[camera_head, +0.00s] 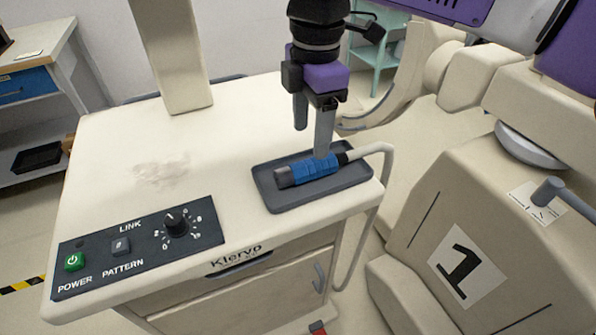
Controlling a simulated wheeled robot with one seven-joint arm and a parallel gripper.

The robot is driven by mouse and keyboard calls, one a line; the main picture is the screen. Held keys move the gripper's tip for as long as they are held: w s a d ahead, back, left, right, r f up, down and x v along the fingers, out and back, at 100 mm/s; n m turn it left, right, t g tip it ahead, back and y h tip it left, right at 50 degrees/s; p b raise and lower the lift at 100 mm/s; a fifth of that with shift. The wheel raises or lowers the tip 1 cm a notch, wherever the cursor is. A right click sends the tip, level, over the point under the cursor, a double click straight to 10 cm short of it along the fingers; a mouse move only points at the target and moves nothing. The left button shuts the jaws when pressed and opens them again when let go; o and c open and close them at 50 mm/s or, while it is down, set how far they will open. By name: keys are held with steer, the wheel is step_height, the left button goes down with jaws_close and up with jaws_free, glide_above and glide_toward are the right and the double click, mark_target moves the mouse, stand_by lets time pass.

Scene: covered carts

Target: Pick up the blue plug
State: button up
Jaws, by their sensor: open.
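The blue plug (316,167) lies on its side in a shallow dark grey tray (287,202) at the right of the white cart's top. It has a dark grey tip at the left and a black collar at the right, where a pale cable (372,149) leads off. My gripper (311,142) points down over the plug with its two fingers apart. One finger's tip overlaps the plug's far upper edge in the picture; the other ends up and to the left of it. I cannot tell whether either finger touches the plug.
The cart top (130,133) has a control panel (140,246) with a knob at its front left and a post (178,65) at the back. The cable hangs over the cart's right edge. A beige machine marked 1 (466,268) stands close at the right. The cart's middle is clear.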

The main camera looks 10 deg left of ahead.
mark_target(308, 162)
steer(key=shift+s+d+f, duration=0.1)
steer(key=shift+d+f, duration=0.05)
steer(key=shift+d, duration=0.2)
steer(key=shift+f, duration=0.85)
steer(key=shift+s+a+f, duration=0.1)
steer(key=shift+a+f, duration=0.05)
steer(key=shift+f, duration=0.75)
steer(key=shift+w+a+f, duration=0.1)
steer(key=shift+a+f, duration=0.1)
steer(key=shift+f, duration=0.75)
steer(key=shift+s+a+f, duration=0.1)
steer(key=shift+a+f, duration=0.05)
steer(key=shift+f, duration=0.75)
jaws_close()
